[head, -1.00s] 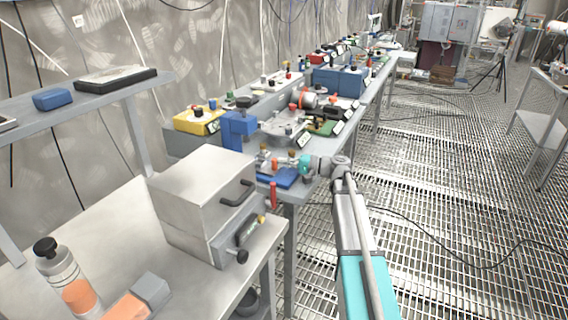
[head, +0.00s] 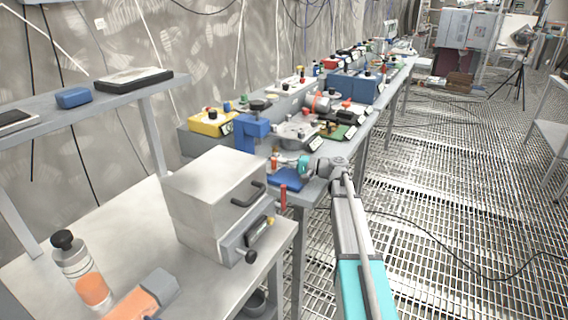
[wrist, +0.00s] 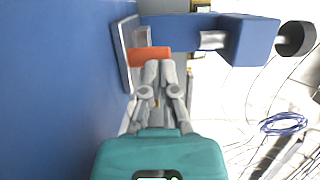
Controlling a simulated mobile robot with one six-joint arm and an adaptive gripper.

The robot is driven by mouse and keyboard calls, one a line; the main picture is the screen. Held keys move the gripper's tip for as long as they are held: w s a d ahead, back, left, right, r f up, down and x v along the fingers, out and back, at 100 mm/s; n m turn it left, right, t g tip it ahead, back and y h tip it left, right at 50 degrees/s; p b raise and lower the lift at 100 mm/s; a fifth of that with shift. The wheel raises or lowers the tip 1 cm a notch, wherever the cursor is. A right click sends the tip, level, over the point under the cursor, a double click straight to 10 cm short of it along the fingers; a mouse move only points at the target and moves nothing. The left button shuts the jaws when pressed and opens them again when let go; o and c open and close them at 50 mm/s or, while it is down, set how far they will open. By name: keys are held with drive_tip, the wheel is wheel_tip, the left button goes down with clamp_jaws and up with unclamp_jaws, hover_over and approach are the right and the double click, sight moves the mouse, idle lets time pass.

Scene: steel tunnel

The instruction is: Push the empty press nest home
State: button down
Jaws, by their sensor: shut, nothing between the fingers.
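The blue press (head: 250,132) stands on the long bench; in the wrist view its blue arm (wrist: 245,38) and black knob (wrist: 296,38) show at the upper right. An orange block (wrist: 150,56), which looks like the nest, lies against a grey plate (wrist: 127,50) below the press arm. I see nothing resting on the block. My gripper (wrist: 158,66) is shut and empty, its fingertips at the near face of the orange block; I cannot tell whether they touch. In the head view my gripper (head: 289,165) is small and partly hidden by its own wrist.
A blue surface (wrist: 55,90) fills the left of the wrist view. In the head view a blue pad (head: 286,180) lies under my gripper. A grey metal box (head: 215,195) with handles stands on the near table. A yellow box (head: 208,123) and several devices line the bench.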

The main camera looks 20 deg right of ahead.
drive_tip(key=shift+d, duration=0.15)
drive_tip(key=shift+s+d, duration=0.35)
drive_tip(key=shift+d, duration=0.15)
drive_tip(key=v, duration=1.2)
drive_tip(key=shift+s+d, duration=0.1)
